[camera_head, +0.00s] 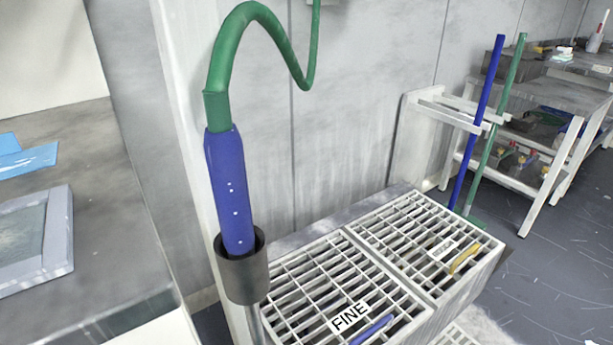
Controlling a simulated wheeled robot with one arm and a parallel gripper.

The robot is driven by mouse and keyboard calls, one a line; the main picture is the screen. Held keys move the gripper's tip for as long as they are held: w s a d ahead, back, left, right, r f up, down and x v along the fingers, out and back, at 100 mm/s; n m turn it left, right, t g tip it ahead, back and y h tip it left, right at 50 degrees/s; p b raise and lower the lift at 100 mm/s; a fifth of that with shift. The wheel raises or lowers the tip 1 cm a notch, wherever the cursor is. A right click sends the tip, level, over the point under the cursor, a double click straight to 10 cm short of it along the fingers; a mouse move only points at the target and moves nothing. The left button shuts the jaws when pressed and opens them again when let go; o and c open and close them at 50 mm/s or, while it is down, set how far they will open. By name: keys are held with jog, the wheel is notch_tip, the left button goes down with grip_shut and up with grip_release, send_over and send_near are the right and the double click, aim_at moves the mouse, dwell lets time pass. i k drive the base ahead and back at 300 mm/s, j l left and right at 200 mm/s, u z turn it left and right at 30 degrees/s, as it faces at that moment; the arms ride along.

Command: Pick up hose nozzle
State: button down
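The hose nozzle (229,190) is a blue tapered handle with a few small white dots down its front. It stands nearly upright, tilted slightly, with its lower end inside a dark grey cup holder (243,275) on a thin post. A green hose (225,60) joins its top, arches up and loops down to the right, then rises along the wall. The nozzle's tip is hidden in the cup. My gripper is not in view.
White grated bins stand right of the holder, one labelled FINE (349,317). A grey worktop (90,170) is at left, with a framed tray (62,235) and blue sheets. Blue (476,125) and green poles lean on a rack near a bench (560,95). Open floor lies at right.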

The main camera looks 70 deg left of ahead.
aim_at(223, 146)
jog(key=u, duration=2.35)
jog(key=k+j, duration=0.05)
